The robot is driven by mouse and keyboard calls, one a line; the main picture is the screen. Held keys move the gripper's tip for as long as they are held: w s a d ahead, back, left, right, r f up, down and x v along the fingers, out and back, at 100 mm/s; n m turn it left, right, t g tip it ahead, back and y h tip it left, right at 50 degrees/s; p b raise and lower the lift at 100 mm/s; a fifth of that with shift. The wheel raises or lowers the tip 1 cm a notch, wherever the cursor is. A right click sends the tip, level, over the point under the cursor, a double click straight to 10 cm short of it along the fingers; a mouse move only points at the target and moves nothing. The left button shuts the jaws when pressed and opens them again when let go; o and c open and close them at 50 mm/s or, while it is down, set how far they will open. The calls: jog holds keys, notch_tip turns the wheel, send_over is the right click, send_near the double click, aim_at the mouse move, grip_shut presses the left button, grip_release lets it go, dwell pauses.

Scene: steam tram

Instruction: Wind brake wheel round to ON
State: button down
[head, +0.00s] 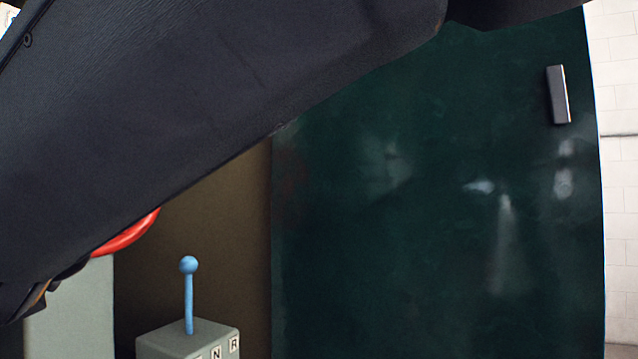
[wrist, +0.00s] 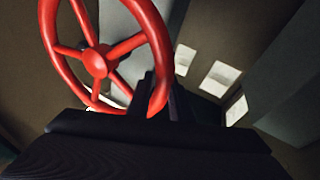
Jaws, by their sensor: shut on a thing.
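The red brake wheel (wrist: 99,62) shows in the wrist view at the upper left, with its hub and several spokes. My gripper (wrist: 160,100) is shut on the wheel's rim at its lower right; the dark fingers stand either side of the rim. In the head view only a red arc of the wheel (head: 130,235) shows, at the left below my dark arm, which hides the rest. My gripper's end (head: 40,290) is partly seen at the left edge there. White plates (wrist: 220,78) lie beyond the wheel in the wrist view; their markings are unreadable.
A blue-knobbed lever (head: 188,290) stands upright on a grey box (head: 190,343) with letter plates N and R, right of the wheel. A large dark green curved panel (head: 430,210) fills the right, with a dark handle (head: 558,95). My arm covers the upper left.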

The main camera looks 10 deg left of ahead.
jog(key=shift+r, duration=0.15)
jog(key=c, duration=1.6)
grip_release()
jog(key=b+v, duration=0.1)
jog(key=v, duration=0.6)
jog(key=shift+s+d+b, duration=0.25)
jog(key=shift+d+b, duration=0.05)
